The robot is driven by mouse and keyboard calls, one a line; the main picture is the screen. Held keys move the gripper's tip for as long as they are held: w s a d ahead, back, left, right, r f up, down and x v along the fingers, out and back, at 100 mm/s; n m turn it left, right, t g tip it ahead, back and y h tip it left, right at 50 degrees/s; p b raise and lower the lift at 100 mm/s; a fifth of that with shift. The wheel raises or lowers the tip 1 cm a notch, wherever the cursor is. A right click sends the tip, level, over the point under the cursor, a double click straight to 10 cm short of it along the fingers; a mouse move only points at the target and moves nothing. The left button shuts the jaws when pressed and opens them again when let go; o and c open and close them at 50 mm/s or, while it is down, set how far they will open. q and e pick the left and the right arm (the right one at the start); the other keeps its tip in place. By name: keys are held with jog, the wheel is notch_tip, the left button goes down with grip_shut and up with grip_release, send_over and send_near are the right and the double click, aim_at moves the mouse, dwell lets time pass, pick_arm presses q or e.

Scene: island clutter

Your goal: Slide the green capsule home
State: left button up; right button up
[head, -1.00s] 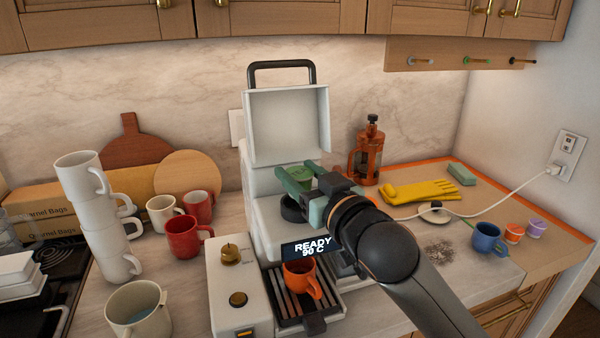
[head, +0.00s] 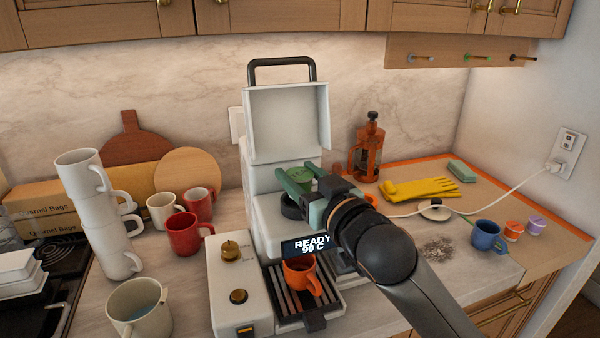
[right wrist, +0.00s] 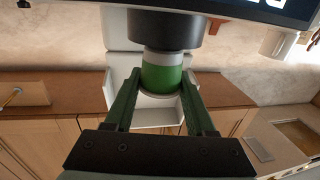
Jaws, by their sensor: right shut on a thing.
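The green capsule (right wrist: 163,74), a green cylinder with pale end bands, is between the fingers of my right gripper (right wrist: 160,92). In the head view, the fingers of this gripper (head: 303,188) hold it over the coffee machine (head: 262,232), whose white lid (head: 287,124) stands open. In the right wrist view, one end of the capsule meets a dark round holder (right wrist: 163,28); I cannot tell how far it is inside. In the head view the dark ring (head: 291,208) is partly hidden by the fingers. My left gripper is not in view.
An orange cup (head: 301,275) stands on the machine's drip tray. Left are red mugs and a tall stack of white cups (head: 100,220). Right are an orange press (head: 368,150), a yellow glove (head: 420,188), a white cord, a blue mug (head: 487,236) and orange and purple capsules.

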jog(key=shift+f+b, duration=0.6)
jog(key=shift+f, duration=0.75)
jog(key=o, duration=1.4)
jog(key=b+v, duration=0.1)
jog(key=v, duration=1.1)
jog(key=shift+s+d, duration=0.15)
jog(key=shift+s, duration=0.05)
